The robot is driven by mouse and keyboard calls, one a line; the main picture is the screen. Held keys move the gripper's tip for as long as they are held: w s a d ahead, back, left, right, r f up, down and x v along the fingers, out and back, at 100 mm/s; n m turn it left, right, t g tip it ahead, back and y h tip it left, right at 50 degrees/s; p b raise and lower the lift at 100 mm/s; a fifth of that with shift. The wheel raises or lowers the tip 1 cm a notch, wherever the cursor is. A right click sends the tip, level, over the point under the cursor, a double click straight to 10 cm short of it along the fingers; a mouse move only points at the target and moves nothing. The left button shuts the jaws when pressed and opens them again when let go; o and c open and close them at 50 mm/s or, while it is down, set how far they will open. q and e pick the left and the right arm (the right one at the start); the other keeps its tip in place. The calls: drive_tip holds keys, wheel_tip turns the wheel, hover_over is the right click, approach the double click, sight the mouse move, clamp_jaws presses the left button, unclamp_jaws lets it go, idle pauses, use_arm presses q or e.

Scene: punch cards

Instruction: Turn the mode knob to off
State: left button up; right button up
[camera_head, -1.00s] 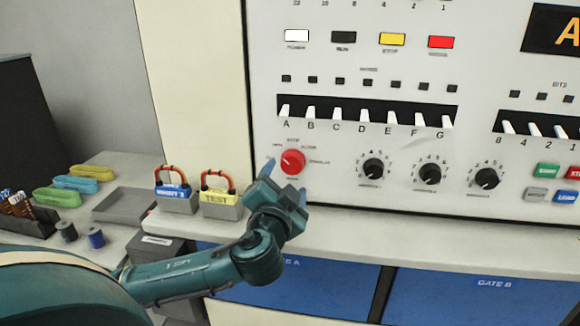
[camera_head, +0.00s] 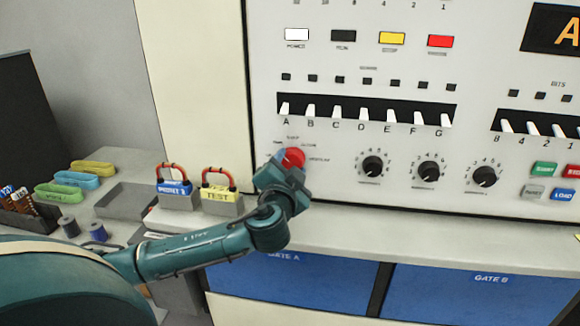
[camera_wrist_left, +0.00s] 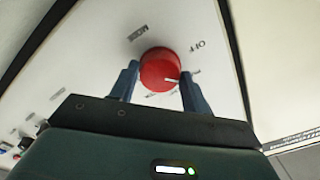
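The mode knob (camera_head: 294,157) is a round red knob on the white panel, below the left end of the lettered switch row. It also shows in the left wrist view (camera_wrist_left: 158,68), with a white pointer line at its lower right edge. The word OFF is printed to its upper right there, and the line does not point at it. My left gripper (camera_head: 283,163) is at the knob, one finger on each side (camera_wrist_left: 159,80). The fingers are apart with the knob between their tips; I cannot tell whether they touch it. My right gripper is not in view.
Several black dials (camera_head: 372,167) sit to the right of the knob. White switches (camera_head: 337,112) line the slot above. Two padlock-like blocks with red handles, one blue (camera_head: 174,188) and one yellow (camera_head: 219,194), stand on the ledge left of my gripper.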

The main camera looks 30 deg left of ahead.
use_arm(q)
drive_tip(key=c, duration=0.5)
drive_tip(key=shift+f+n+b, duration=0.15)
drive_tip(key=shift+n+b, duration=0.15)
drive_tip(key=shift+b, duration=0.15)
drive_tip(key=shift+f+n+b, duration=0.1)
drive_tip(key=shift+n+b, duration=0.8)
drive_tip(key=shift+b, duration=0.15)
drive_tip(key=n+b, duration=0.2)
drive_tip(key=n, duration=0.1)
drive_tip(key=shift+n+b, duration=0.5)
drive_tip(key=shift+n, duration=0.6)
drive_tip(key=shift+r+n, duration=0.25)
drive_tip(key=shift+n, duration=0.35)
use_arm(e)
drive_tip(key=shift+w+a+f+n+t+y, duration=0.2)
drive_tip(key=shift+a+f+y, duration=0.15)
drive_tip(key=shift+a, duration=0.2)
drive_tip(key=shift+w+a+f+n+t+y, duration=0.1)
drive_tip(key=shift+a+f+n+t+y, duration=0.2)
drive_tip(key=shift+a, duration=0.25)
use_arm(q)
drive_tip(key=o, duration=1)
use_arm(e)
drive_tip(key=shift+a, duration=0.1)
